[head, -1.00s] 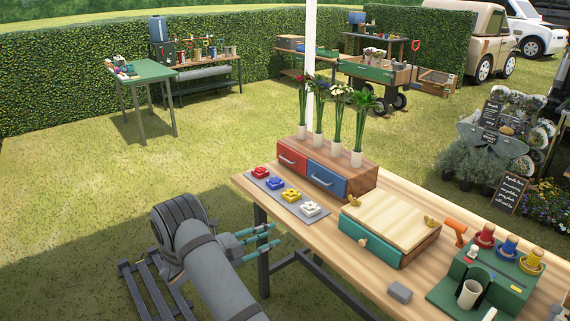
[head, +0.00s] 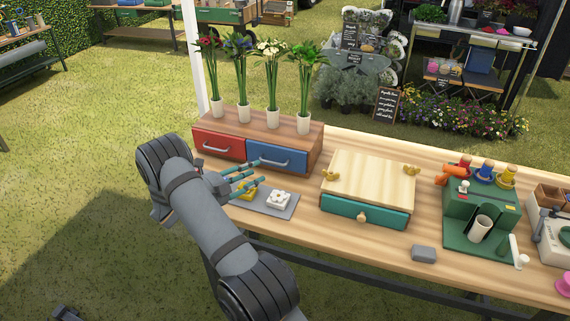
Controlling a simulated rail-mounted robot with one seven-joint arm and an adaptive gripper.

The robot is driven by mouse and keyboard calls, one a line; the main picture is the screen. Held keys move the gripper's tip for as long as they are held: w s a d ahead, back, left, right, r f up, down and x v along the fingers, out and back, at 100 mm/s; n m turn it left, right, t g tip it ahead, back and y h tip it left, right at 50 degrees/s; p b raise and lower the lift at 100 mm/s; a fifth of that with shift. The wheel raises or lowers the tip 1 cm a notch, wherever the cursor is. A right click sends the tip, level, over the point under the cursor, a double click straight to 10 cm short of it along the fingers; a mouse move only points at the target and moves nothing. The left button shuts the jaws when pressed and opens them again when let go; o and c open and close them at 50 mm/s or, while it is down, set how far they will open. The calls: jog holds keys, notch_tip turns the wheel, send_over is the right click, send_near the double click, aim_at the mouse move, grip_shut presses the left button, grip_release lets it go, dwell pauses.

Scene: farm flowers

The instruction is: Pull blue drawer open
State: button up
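The blue drawer (head: 277,158) is the right-hand front of a low wooden box on the table and looks shut. Its pale bar handle (head: 268,162) faces me. The red drawer (head: 218,146) is beside it on the left. My arm hides part of the mat and some blocks.
Several flower tubes (head: 303,123) stand on the box. A grey mat (head: 285,207) holds a white block (head: 279,200) and a yellow block (head: 247,189) near my fingers. A wooden-topped box with a teal drawer (head: 362,211) sits right, and a grey block (head: 423,253) lies near the front edge.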

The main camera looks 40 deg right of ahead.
jog(key=x, duration=0.8)
jog(key=shift+w+p, duration=0.15)
jog(key=shift+p, duration=0.25)
jog(key=shift+c, duration=0.5)
grip_shut()
